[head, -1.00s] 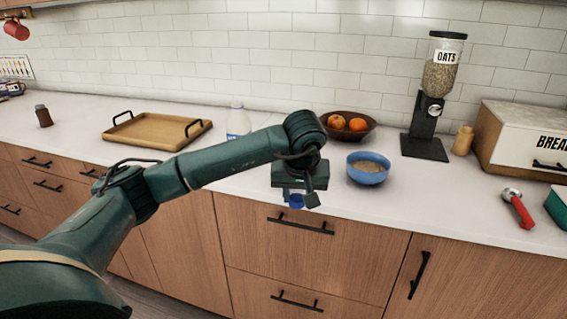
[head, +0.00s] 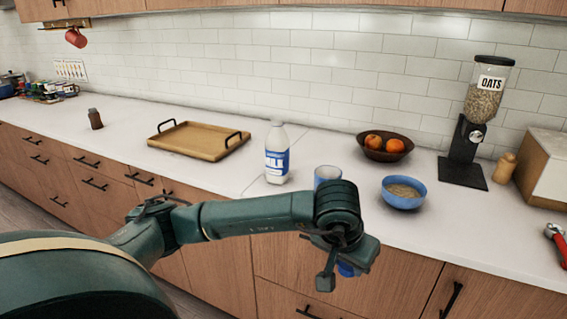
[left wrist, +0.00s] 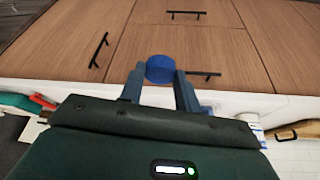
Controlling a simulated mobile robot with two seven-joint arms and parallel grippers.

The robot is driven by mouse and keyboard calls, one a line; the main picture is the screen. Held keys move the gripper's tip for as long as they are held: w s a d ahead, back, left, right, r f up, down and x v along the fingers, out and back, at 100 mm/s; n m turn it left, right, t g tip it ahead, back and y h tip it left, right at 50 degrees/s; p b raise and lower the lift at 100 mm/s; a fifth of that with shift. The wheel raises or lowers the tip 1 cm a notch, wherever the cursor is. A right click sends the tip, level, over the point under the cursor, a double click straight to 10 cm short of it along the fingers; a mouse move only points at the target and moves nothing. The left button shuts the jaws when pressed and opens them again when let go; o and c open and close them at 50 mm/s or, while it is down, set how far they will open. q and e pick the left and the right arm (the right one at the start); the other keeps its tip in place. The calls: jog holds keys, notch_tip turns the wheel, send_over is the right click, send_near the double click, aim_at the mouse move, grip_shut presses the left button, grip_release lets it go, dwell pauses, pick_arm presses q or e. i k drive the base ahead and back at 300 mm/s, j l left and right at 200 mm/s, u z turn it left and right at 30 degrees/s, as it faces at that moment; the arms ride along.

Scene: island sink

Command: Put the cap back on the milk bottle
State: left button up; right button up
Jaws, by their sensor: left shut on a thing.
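The milk bottle (head: 277,158) stands upright on the white counter in the head view, with a blue and white label and no blue cap on its pale top. My left gripper (head: 338,273) is to the right of the bottle and nearer to me, in front of the counter's front edge. It is shut on the blue cap (head: 347,269), which is partly hidden behind the gripper. In the left wrist view the cap (left wrist: 159,69) sits between the two fingertips. My right gripper is not in view.
A glass (head: 327,175) stands right of the bottle, close behind my left wrist. A blue bowl of oats (head: 403,200) and a brown fruit bowl (head: 370,151) are further right. A wooden tray (head: 197,146) lies left of the bottle. Bare counter lies between tray and bottle.

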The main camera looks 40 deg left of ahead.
aim_at(278, 143)
jog(key=j+z, duration=0.15)
jog(key=j, duration=0.55)
jog(key=j+z, duration=0.15)
jog(key=j, duration=0.55)
jog(key=j+z, duration=0.1)
jog(key=j, duration=0.55)
jog(key=k+j+z, duration=0.15)
jog(key=j, duration=0.55)
jog(key=j+z, duration=0.15)
jog(key=j, duration=0.55)
jog(key=k, duration=0.05)
